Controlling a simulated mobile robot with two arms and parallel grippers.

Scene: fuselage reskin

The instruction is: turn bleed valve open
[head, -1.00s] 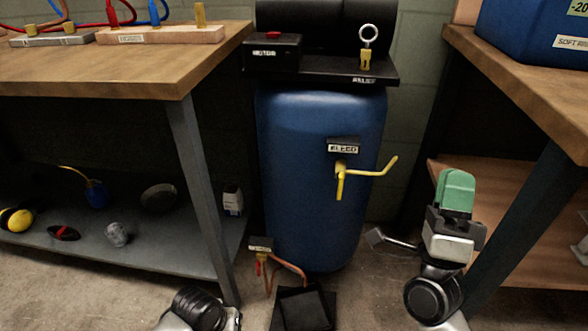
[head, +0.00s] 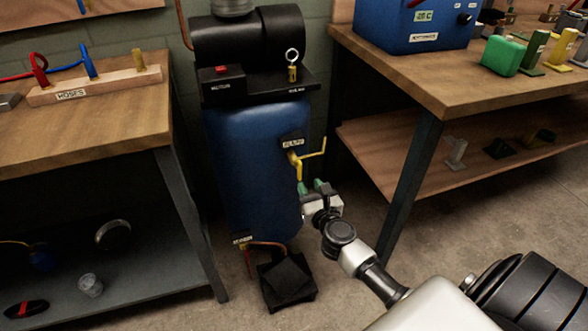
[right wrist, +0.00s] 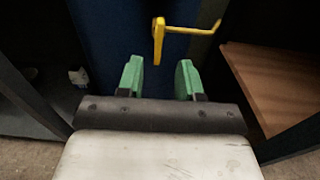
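The bleed valve is a yellow fitting with a bent yellow lever (head: 313,152) on the upper right side of the blue tank (head: 258,160), under a small black label. In the right wrist view the yellow lever (right wrist: 190,30) is ahead of the fingers, its arm pointing right and a short part hanging down. My right gripper (head: 312,187), with green fingertips, is just below the lever in the head view. In the right wrist view its fingers (right wrist: 160,78) are apart with nothing between them. The lever looks clear of the fingers. My left gripper is not in view.
A wooden bench (head: 100,115) stands left of the tank, another bench (head: 440,75) with a blue box (head: 415,22) at right. The right bench's leg (head: 410,185) and lower shelf are near my right arm. A black pedal-like block (head: 287,280) lies on the floor.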

